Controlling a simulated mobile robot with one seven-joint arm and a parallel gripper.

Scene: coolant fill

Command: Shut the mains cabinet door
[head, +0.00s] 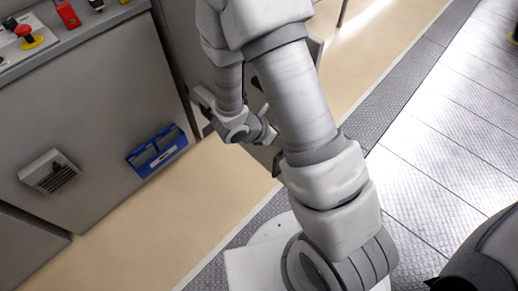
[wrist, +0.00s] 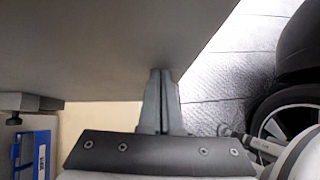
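The mains cabinet door appears to be the broad grey panel (wrist: 90,45) filling the upper left of the wrist view, standing away from the cabinet front. In the head view only a grey piece of it (head: 316,55) shows beside my arm; the rest is hidden. My gripper (wrist: 161,76) has its two fingers together, with nothing visible between them. The fingertips overlap the panel near its lower right corner; I cannot tell whether they touch it. In the head view my arm hides the fingertips.
The grey cabinet front (head: 95,130) carries a blue holder (head: 157,150) and a vent (head: 49,172). A red stop button (head: 24,32) sits on the console at top left. Beige floor (head: 170,215) in front is clear. A wheel (wrist: 285,125) shows at right in the wrist view.

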